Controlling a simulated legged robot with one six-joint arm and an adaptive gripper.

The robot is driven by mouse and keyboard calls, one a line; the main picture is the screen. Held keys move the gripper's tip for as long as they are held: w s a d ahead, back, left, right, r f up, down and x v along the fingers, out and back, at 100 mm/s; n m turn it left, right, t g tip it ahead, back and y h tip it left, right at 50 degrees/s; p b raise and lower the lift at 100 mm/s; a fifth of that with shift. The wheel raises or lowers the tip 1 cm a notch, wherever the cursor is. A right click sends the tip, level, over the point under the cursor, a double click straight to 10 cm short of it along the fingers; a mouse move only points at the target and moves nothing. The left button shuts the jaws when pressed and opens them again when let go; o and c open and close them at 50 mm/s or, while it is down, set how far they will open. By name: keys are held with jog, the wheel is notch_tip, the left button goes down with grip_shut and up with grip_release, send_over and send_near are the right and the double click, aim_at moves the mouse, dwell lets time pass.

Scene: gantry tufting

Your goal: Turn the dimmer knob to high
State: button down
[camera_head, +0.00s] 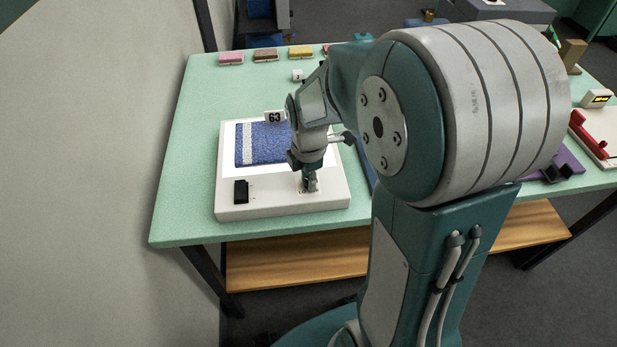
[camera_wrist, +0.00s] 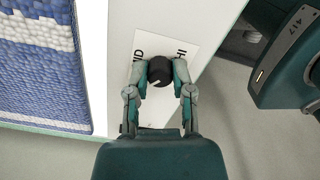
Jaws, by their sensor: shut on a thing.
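The dimmer knob (camera_wrist: 159,72) is round and black with a pale pointer line, set on a white label plate (camera_wrist: 152,106) with "HI" at the upper right and "MID" at the upper left. In the wrist view the pointer line runs slantwise across the knob; which mark it points to is hard to tell. My gripper (camera_wrist: 157,76) is shut on the knob, one finger on each side. In the head view my gripper (camera_head: 309,184) reaches down to the front right of the white box (camera_head: 285,210), and the knob is hidden there.
A blue and white tufted panel (camera_head: 262,144) lies on the box, with a black switch (camera_head: 241,191) at its front left. A "63" tag (camera_head: 275,117) stands behind. Several coloured blocks line the back of the green table (camera_head: 190,160). A red-handled item (camera_head: 590,131) sits far right.

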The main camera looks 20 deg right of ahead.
jog(key=m, duration=0.5)
jog(key=shift+m, duration=0.3)
jog(key=m, duration=0.9)
jog(key=shift+m, duration=0.4)
jog(key=m, duration=0.4)
jog(key=shift+m, duration=0.3)
jog(key=m, duration=0.4)
jog(key=shift+a+m, duration=0.1)
jog(key=shift+m, duration=0.2)
jog(key=m, duration=0.9)
jog(key=shift+m, duration=1.8)
jog(key=shift+w, duration=0.1)
